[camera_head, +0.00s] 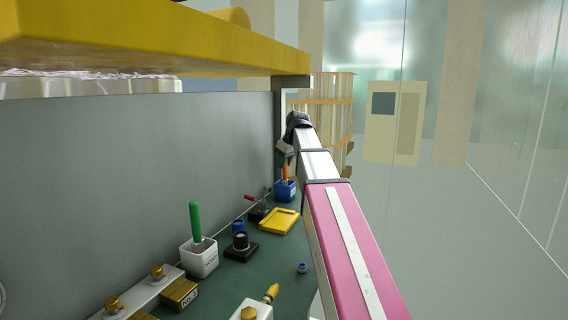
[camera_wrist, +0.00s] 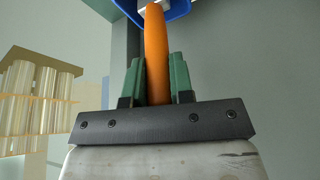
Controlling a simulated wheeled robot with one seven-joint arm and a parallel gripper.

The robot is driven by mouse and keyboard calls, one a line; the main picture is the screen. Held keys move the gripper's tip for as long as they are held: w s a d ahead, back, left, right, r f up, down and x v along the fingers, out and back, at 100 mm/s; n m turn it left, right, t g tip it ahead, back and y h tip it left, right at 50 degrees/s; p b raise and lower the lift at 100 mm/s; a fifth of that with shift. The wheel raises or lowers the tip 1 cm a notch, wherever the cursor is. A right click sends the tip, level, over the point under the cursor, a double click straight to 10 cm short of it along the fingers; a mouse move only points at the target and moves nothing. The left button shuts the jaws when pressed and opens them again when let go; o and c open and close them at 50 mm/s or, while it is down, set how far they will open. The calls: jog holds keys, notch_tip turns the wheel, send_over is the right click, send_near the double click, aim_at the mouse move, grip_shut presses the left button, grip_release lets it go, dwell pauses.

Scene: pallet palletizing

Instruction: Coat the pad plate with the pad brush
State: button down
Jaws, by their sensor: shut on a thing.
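My gripper (camera_wrist: 157,78) has its green fingers on both sides of an orange handle (camera_wrist: 156,45) in the wrist view. The handle's far end reaches a blue cup (camera_wrist: 181,9) at the top edge. In the head view the orange handle (camera_head: 285,171) stands upright in the blue cup (camera_head: 286,191) at the far end of the bench, below my gripper (camera_head: 285,152). The tool's working end is hidden in the cup, so I cannot read it as the pad brush for sure. A yellow tray-like plate (camera_head: 280,221) lies nearer; I cannot tell whether it is the pad plate.
The green bench (camera_head: 271,263) also holds a white cup (camera_head: 199,258) with a green handle, a black fixture (camera_head: 241,246), a red-handled clamp (camera_head: 257,208), a yellow-handled tool (camera_head: 270,293) and a small blue ring (camera_head: 302,268). A grey panel and yellow overhead shelf (camera_head: 150,40) bound the left.

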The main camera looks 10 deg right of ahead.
dwell(0.3)
jog(key=shift+r, duration=3.5)
jog(key=shift+s, duration=0.15)
